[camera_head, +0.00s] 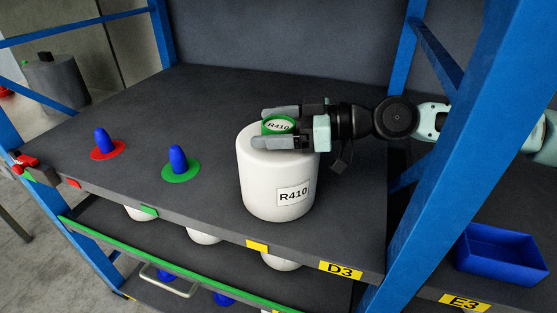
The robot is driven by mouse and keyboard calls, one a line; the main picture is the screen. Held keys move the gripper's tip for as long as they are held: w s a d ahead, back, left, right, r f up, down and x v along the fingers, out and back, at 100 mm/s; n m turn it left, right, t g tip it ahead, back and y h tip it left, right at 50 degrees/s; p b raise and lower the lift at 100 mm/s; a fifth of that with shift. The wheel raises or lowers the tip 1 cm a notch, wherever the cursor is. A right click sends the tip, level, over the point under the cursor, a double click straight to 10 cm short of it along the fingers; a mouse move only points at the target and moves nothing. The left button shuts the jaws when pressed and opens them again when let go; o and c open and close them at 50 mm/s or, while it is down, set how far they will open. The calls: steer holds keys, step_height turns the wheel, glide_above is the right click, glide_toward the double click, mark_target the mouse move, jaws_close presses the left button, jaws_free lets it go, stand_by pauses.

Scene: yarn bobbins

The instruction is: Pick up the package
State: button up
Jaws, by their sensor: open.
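A white yarn bobbin (262,182) labelled R410 stands upright on the dark shelf, and I take it to be the package. My gripper (270,127) reaches in from the right, level with the bobbin's top. Its two grey fingers are open, one on each side of the green top piece. I cannot tell whether the fingers touch it.
Blue cones on a red disc (103,155) and a green disc (181,173) stand left on the shelf. A blue bin (497,255) sits at the right. More white bobbins (282,263) show below. The shelf behind is clear.

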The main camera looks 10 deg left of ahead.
steer(key=shift+a, duration=0.35)
jaws_close()
steer(key=shift+r+b, duration=1.05)
steer(key=shift+r, duration=4.05)
